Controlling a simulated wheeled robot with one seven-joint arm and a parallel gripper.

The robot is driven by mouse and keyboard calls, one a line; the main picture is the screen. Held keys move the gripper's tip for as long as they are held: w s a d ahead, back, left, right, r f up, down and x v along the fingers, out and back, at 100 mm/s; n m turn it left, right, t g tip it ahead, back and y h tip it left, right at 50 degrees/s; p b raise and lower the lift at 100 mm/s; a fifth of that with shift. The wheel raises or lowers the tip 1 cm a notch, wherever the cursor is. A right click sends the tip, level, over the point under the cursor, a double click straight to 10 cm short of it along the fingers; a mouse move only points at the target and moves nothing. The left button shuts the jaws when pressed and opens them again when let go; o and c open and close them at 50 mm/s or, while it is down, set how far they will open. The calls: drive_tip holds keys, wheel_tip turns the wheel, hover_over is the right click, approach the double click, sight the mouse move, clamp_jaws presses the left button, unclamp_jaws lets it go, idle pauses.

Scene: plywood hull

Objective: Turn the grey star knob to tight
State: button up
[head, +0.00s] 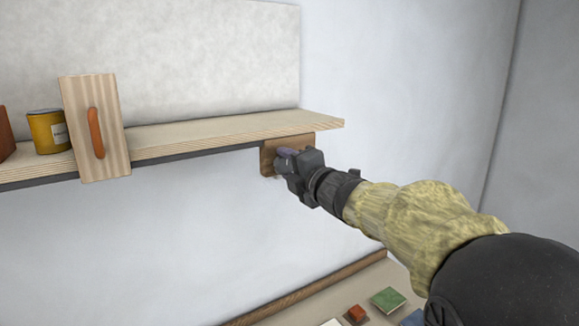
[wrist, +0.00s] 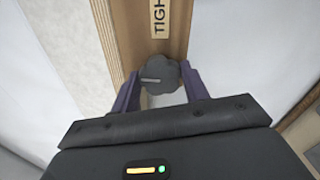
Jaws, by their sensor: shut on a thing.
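The grey star knob (wrist: 160,76) sits on a brown wooden plate (wrist: 172,47) in the wrist view, with a pale slot-like mark on its face. A tan label (wrist: 159,16) reading "TIGH", cut off by the frame edge, is on the plate beyond the knob. My gripper (wrist: 160,88) has its two purple fingers on either side of the knob and is shut on it. In the head view my gripper (head: 283,160) reaches the brown plate (head: 268,157) under the shelf's right end; there the knob is mostly hidden by the gripper.
A plywood shelf (head: 220,132) runs along the wall just above my gripper. On the left are a wooden panel with an orange handle (head: 97,133) and a yellow tin (head: 46,132). Below right lie a green block (head: 388,299) and a small red block (head: 356,313).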

drive_tip(key=m, duration=0.5)
drive_tip(key=shift+d+p, duration=0.1)
drive_tip(key=shift+p, duration=0.25)
drive_tip(key=m+p, duration=0.1)
drive_tip(key=m, duration=0.4)
drive_tip(key=shift+r+m+p, duration=0.1)
drive_tip(key=shift+m+p, duration=0.2)
drive_tip(key=shift+m, duration=0.1)
drive_tip(key=m+p, duration=0.2)
drive_tip(key=m, duration=0.4)
drive_tip(key=o, duration=0.6)
drive_tip(key=shift+w+a, duration=0.1)
drive_tip(key=shift+a, duration=0.1)
